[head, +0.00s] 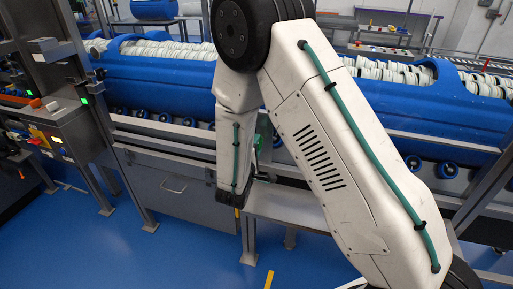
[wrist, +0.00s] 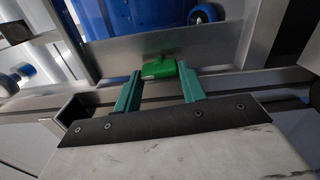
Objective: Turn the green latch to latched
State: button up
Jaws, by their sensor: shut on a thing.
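The green latch (wrist: 160,68) is a small bright green piece on a grey metal frame, at the top middle of the wrist view. It lies roughly crosswise in that picture. My gripper (wrist: 158,72) reaches it with two teal fingers, one at each end of the latch, and is shut on it. How far the latch is turned cannot be told. In the head view my arm hides most of the latch area, and I cannot make out the fingers or the latch clearly there.
Blue tubs (head: 160,80) filled with white discs stand on a metal carrier behind my arm. Metal posts (head: 125,180) and a grey rail (wrist: 75,100) are close to the work spot. A machine with buttons (head: 45,115) stands at left. Blue floor (head: 150,260) is clear at front left.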

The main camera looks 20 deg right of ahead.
jog(key=shift+m, duration=0.6)
jog(key=o, duration=1)
jog(key=shift+s, duration=0.1)
jog(key=v, duration=0.7)
jog(key=shift+s+a, duration=0.25)
jog(key=shift+s, duration=0.05)
